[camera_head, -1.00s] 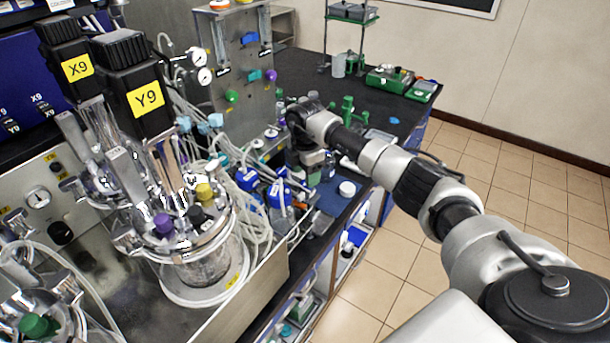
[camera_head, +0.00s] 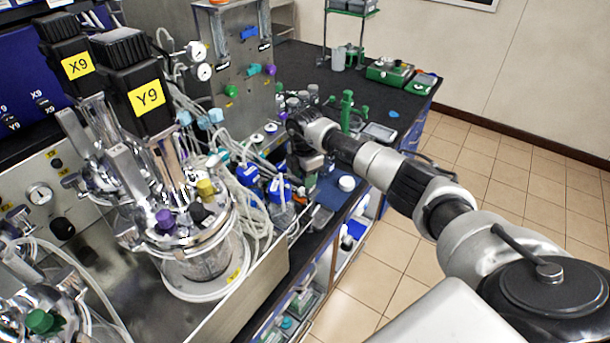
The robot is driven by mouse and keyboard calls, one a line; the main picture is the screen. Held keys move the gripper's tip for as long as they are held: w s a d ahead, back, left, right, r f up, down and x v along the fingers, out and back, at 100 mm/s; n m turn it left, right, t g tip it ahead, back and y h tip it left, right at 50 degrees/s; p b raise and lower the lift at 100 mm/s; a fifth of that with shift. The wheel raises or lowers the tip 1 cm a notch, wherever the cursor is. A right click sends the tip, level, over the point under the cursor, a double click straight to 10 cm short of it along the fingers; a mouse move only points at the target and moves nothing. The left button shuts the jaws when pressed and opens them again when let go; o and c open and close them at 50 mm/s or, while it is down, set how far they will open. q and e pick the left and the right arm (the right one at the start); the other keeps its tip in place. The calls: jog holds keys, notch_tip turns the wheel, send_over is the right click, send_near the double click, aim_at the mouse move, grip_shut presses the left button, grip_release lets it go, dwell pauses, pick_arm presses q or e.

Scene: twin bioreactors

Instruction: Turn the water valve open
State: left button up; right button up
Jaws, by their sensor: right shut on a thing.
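My right gripper (camera_head: 301,172) points down at the bench beside the steel panel, mostly hidden below its own wrist. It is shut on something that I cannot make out. I cannot tell for sure which part is the water valve. The upright steel panel (camera_head: 228,62) carries a green knob (camera_head: 231,90), a teal knob (camera_head: 254,69), a purple knob (camera_head: 270,69) and a blue handle (camera_head: 249,33). A green valve-like fitting (camera_head: 347,108) stands on the black bench behind my right wrist, apart from the gripper. My left gripper is not in view.
A glass bioreactor vessel (camera_head: 206,262) with tubes and the Y9 motor (camera_head: 136,82) stands at left. Blue-capped bottles (camera_head: 279,188) and a white lid (camera_head: 347,183) sit close to my right gripper. The tiled floor (camera_head: 520,190) at right is clear.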

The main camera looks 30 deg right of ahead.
jog(key=n+b, duration=0.2)
jog(key=n, duration=0.1)
jog(key=shift+d+f, duration=0.1)
jog(key=n+b, duration=0.4)
jog(key=n, duration=0.1)
jog(key=shift+s+n, duration=0.1)
jog(key=shift+n, duration=0.3)
jog(key=n+b, duration=0.2)
jog(key=n, duration=0.2)
jog(key=shift+d+n, duration=0.1)
jog(key=shift+n, duration=0.2)
jog(key=shift+r+n+b, duration=0.15)
jog(key=shift+n+b, duration=0.5)
jog(key=shift+n, duration=0.45)
jog(key=shift+r+n+b, duration=0.1)
jog(key=shift+n+b, duration=0.5)
jog(key=shift+n, duration=0.5)
jog(key=o, duration=0.9)
